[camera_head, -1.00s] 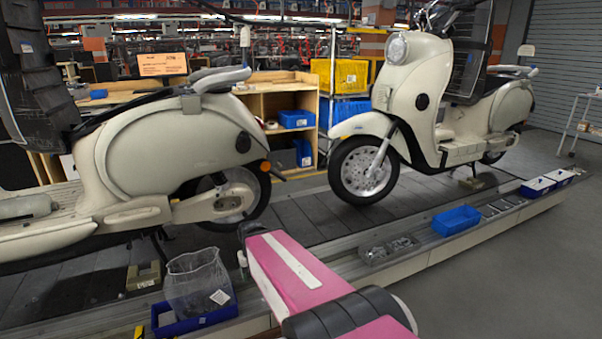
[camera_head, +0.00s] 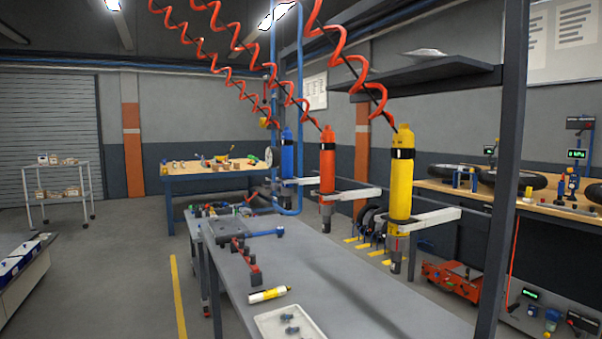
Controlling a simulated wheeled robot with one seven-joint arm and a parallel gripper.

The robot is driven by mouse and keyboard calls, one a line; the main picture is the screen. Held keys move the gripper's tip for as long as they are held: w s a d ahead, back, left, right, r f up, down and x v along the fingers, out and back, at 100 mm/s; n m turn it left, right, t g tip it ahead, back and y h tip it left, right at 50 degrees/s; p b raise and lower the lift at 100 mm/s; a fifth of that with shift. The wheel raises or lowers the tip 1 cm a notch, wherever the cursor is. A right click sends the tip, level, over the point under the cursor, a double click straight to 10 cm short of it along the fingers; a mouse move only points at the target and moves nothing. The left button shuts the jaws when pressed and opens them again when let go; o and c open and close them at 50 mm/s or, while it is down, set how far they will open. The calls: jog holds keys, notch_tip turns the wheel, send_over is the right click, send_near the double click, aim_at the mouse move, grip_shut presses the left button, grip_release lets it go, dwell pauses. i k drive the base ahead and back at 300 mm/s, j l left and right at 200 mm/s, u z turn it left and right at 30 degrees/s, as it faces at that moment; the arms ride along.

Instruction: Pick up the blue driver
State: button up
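The blue driver (camera_head: 287,155) hangs upright on a red coiled hose, the farthest of three drivers in a row above the grey bench. A white holder arm (camera_head: 308,181) reaches to it from the right. The red driver (camera_head: 327,160) hangs nearer and to its right. The yellow driver (camera_head: 401,178) hangs nearest, farther right. The lower end of the blue driver is hard to make out against the bench behind. My gripper is not in this view.
A grey bench (camera_head: 285,270) stands below the drivers, with a yellow-and-white tube (camera_head: 269,294) and a white tray (camera_head: 290,324) on it. A dark post (camera_head: 506,170) rises at the right. Open floor (camera_head: 110,260) lies left of the bench.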

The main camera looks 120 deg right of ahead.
aim_at(287, 134)
jog(key=k+z, duration=0.1)
jog(key=z, duration=4.9)
